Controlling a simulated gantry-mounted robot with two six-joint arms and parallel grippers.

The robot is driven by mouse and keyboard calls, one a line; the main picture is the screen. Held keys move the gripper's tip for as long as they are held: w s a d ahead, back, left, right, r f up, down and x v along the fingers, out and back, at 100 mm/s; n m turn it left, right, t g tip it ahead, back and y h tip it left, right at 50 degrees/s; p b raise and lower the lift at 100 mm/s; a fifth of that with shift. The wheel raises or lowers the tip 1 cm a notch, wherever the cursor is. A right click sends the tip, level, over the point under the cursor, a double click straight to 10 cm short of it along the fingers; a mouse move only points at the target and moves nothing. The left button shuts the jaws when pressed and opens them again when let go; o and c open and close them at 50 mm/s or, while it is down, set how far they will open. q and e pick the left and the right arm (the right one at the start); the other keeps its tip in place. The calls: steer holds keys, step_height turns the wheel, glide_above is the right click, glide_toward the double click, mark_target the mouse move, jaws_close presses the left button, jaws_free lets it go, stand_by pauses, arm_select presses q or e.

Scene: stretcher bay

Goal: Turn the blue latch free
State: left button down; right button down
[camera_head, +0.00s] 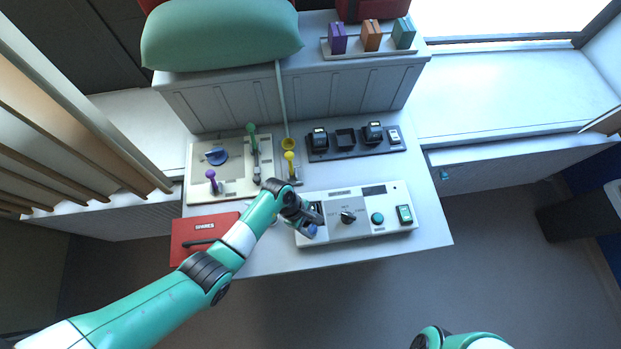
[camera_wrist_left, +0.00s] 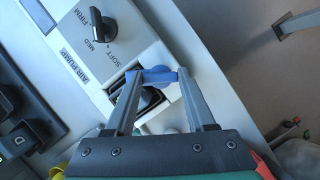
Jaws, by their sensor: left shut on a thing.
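The blue latch (camera_wrist_left: 158,75) sits at the end of the white air pump console (camera_head: 335,228). In the left wrist view it lies between the two fingertips of my left gripper (camera_wrist_left: 160,78), which is shut on it. A dark recessed opening shows beside the latch, partly behind the fingers. In the head view my left gripper (camera_head: 311,222) covers the console's left end, and only a bit of blue shows there. My right gripper is out of view; only part of its arm shows at the bottom.
A cream panel (camera_head: 235,188) with a separate blue knob (camera_head: 217,156) and levers stands left. A red SPARES box (camera_head: 188,229) is beside my left arm. A black dock (camera_head: 350,145) lies behind.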

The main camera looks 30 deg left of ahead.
arm_select(q)
steer(key=m+b, duration=0.1)
steer(key=m, duration=0.1)
steer(key=m+g+b, duration=0.1)
steer(key=shift+w+f+m, duration=0.15)
steer(key=shift+w+m, duration=0.05)
steer(key=shift+m, duration=0.2)
steer(key=m+g+b, duration=0.1)
steer(key=m+b, duration=0.1)
steer(key=m, duration=0.1)
steer(key=shift+d+m+g+y, duration=0.1)
steer(key=shift+m+g+y, duration=0.2)
steer(key=shift+g, duration=0.1)
steer(key=m+b, duration=0.3)
steer(key=shift+w+g+y, duration=0.1)
steer(key=shift+g+y, duration=0.2)
steer(key=shift+g, duration=0.1)
steer(key=shift+m+b, duration=0.6)
steer(key=shift+b, duration=0.35)
steer(key=shift+c, duration=1.2)
jaws_free()
steer(key=shift+g, duration=0.3)
